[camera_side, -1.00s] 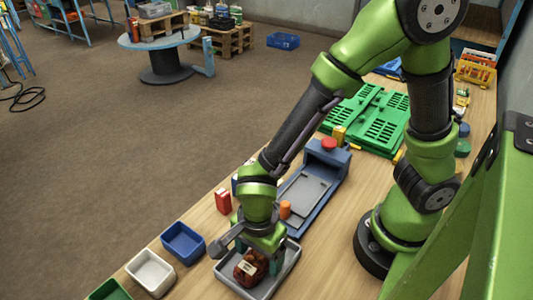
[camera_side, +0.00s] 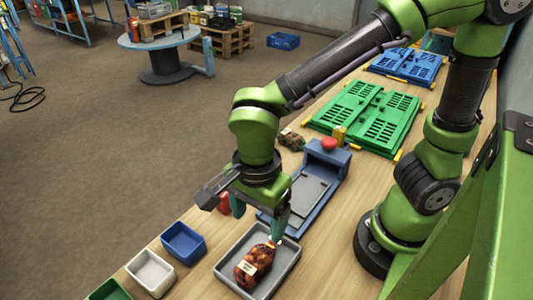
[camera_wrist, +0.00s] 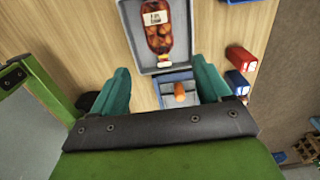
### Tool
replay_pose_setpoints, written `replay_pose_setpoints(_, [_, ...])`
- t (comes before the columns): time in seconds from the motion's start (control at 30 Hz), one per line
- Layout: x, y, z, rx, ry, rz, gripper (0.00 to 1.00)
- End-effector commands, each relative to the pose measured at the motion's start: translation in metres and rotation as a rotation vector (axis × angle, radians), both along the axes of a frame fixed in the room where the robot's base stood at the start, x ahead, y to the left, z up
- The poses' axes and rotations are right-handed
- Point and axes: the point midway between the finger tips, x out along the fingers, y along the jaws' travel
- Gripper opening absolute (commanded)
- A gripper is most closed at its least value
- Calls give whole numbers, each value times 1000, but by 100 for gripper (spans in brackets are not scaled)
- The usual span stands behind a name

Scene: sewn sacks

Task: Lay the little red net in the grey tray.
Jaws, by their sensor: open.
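The little red net (camera_side: 256,262), a mesh sack of reddish-brown round contents with a pale label, lies on its side inside the grey tray (camera_side: 287,271). In the wrist view the net (camera_wrist: 158,30) also lies within the tray (camera_wrist: 184,58), label showing. My gripper (camera_side: 259,224) is above the tray's far end, apart from the net, its teal fingers spread and empty. The wrist view shows the open gripper (camera_wrist: 160,66) with a gap between the fingertips.
A blue scale-like device (camera_side: 318,185) with a red button (camera_side: 329,144) stands behind the tray. Blue (camera_side: 183,243), white (camera_side: 151,272) and green (camera_side: 110,290) bins line the table's left edge. Another netted sack (camera_side: 291,140) lies farther back.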

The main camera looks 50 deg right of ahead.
Motion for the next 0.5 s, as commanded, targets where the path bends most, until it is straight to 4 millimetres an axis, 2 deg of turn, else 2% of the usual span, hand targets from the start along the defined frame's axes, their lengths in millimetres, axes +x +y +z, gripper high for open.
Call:
replay_pose_setpoints(0.17, [10,-20,19,59,-49,118,77])
replay_pose_setpoints(0.33, [24,-65,51,128,-212,406,77])
replay_pose_setpoints(0.5, [28,-111,78,71,-427,729,77])
